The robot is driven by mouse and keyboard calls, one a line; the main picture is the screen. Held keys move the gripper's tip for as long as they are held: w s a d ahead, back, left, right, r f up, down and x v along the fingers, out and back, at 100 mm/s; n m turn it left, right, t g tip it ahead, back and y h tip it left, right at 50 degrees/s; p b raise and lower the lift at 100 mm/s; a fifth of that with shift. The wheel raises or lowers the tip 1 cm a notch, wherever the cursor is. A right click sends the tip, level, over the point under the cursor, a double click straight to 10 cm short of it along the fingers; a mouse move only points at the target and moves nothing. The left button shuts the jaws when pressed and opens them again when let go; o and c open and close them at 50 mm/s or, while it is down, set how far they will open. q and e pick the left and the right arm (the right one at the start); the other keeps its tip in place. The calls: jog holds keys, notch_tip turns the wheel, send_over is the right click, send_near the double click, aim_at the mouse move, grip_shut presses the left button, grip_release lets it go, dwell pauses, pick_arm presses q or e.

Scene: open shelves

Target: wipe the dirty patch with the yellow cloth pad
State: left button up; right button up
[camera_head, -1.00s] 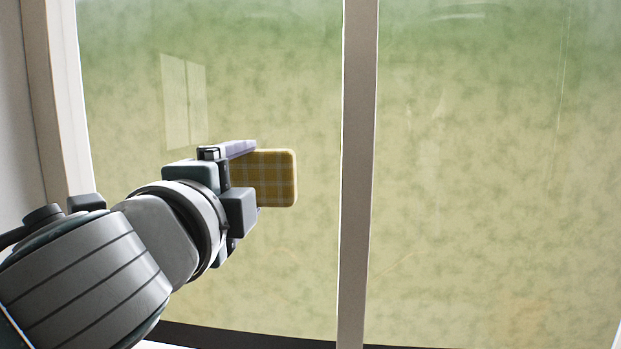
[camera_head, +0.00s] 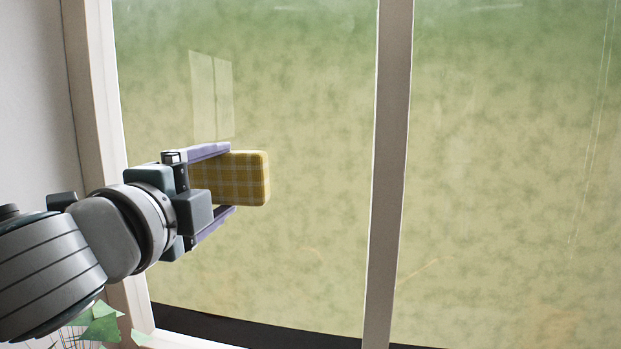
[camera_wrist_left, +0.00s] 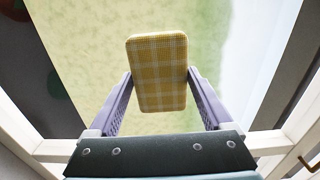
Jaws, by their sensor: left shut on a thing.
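The yellow checked cloth pad (camera_head: 251,179) is held upright in front of the left window pane. My left gripper (camera_head: 228,181) is shut on it, with one purple finger along its top edge and one below. In the left wrist view the pad (camera_wrist_left: 158,85) sits between the two fingers of the gripper (camera_wrist_left: 160,76) and sticks out past their tips. I cannot tell whether the pad touches the glass. No dirty patch stands out clearly; a faint brownish streak (camera_head: 418,270) shows low on the right pane. My right gripper is not in view.
A pale upright bar (camera_head: 388,170) divides the window's two panes. The window's left frame post (camera_head: 103,120) stands close to my left arm. A dark strip (camera_head: 250,327) runs along the bottom of the left pane. Green leaves (camera_head: 100,325) show at the lower left.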

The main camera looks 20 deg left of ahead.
pick_arm(q)
jog(key=shift+a, duration=0.25)
jog(key=s, duration=0.5)
jog(key=shift+d+p, duration=0.2)
jog(key=shift+p, duration=0.15)
jog(key=shift+s, duration=0.55)
jog(key=shift+s+d, duration=0.1)
jog(key=shift+s, duration=1.4)
